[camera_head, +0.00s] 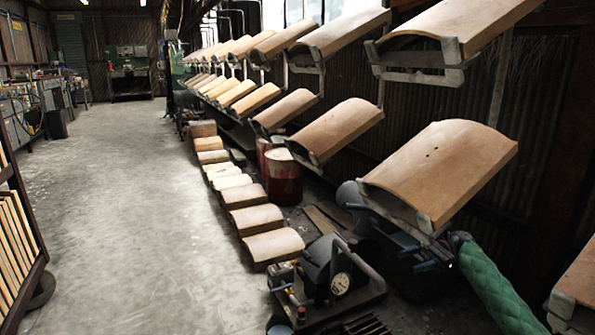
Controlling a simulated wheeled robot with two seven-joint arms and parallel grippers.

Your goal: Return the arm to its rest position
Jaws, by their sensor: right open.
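My right arm (492,287) in a green quilted sleeve comes in from the lower right. Its dark right gripper (428,262) is open, with no object visible in it. It shows just below the lower front edge of a curved tan panel (440,170) resting on a hanger (395,210). I cannot tell whether the gripper touches the hanger. The dark background hides the finger details. My left gripper is not in view.
More curved panels (335,130) hang in two rows along the right wall. Several panels (272,246) lie on the floor. Red drums (283,180) and a machine with a gauge (340,284) stand below the conveyor. A rack (15,245) stands at left. The aisle floor (130,220) is clear.

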